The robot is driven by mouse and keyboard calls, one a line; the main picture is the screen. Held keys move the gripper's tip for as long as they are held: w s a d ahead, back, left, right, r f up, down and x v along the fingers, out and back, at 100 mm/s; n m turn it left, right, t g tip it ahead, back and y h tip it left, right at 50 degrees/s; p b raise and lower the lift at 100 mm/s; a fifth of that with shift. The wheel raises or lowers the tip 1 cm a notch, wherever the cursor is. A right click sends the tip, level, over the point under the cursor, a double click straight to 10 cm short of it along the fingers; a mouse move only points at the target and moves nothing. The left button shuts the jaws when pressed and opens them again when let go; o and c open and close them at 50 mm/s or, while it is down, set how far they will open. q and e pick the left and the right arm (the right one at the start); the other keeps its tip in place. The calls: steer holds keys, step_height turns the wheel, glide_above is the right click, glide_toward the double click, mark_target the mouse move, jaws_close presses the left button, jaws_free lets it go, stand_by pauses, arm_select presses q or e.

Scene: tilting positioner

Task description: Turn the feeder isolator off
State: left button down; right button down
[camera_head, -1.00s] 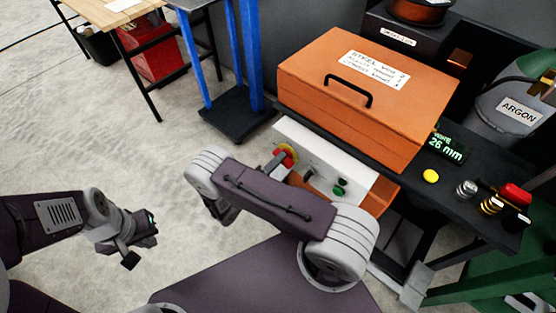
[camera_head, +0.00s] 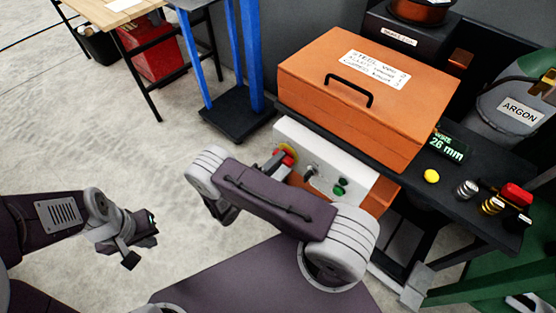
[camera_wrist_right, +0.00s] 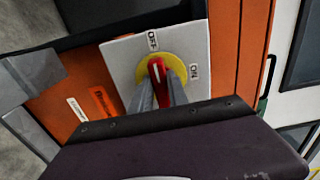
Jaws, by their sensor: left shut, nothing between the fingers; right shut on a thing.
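The feeder isolator is a red handle (camera_wrist_right: 156,70) on a yellow disc (camera_wrist_right: 177,68), set on a white plate (camera_wrist_right: 118,55) marked OFF and ON. In the right wrist view the handle points roughly towards the OFF label (camera_wrist_right: 152,40); the ON label (camera_wrist_right: 194,73) is to the right. My right gripper (camera_wrist_right: 160,92) is shut on the handle, its fingers hiding the lower part. In the head view the red handle (camera_head: 288,158) shows partly behind my right arm. My left gripper (camera_head: 143,243) is shut and empty over the floor at the left.
A white control panel (camera_head: 330,160) with a grey knob and green buttons is right of the isolator. An orange steel box (camera_head: 350,110) sits above it on a dark bench (camera_head: 400,190). A blue stand (camera_head: 240,120) is behind.

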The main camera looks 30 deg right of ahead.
steer(key=c, duration=1.3)
jaws_free()
steer(key=v, duration=0.9)
